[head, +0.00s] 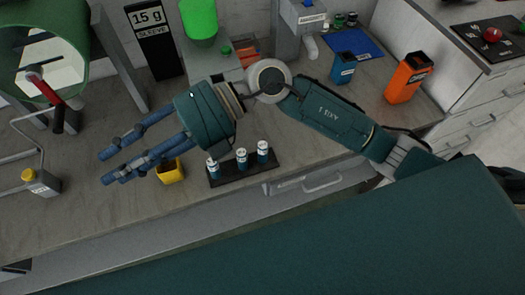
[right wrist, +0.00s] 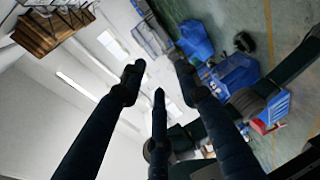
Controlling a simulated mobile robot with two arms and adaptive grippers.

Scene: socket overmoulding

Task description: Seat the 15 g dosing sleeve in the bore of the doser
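A black sign (head: 150,35) reading "15 g SLEEVE" stands at the back of the bench. A yellow open-topped cup (head: 170,172), a blue cup (head: 343,68) with a label and a taller orange one (head: 405,80) stand on the bench; I cannot tell which is the 15 g sleeve. A green hopper (head: 199,18) stands over a grey unit, perhaps the doser; its bore is not visible. My right gripper (head: 112,166) reaches left above the bench, its blue fingers spread and empty. In the right wrist view its fingers (right wrist: 158,85) are apart. My left gripper is not in view.
A black rack (head: 245,172) holds three small labelled vials near the front edge. A green drum (head: 50,20) and red-handled tool (head: 43,88) are at left. A blue mat (head: 355,43) lies at the back right. The bench's front left is mostly clear.

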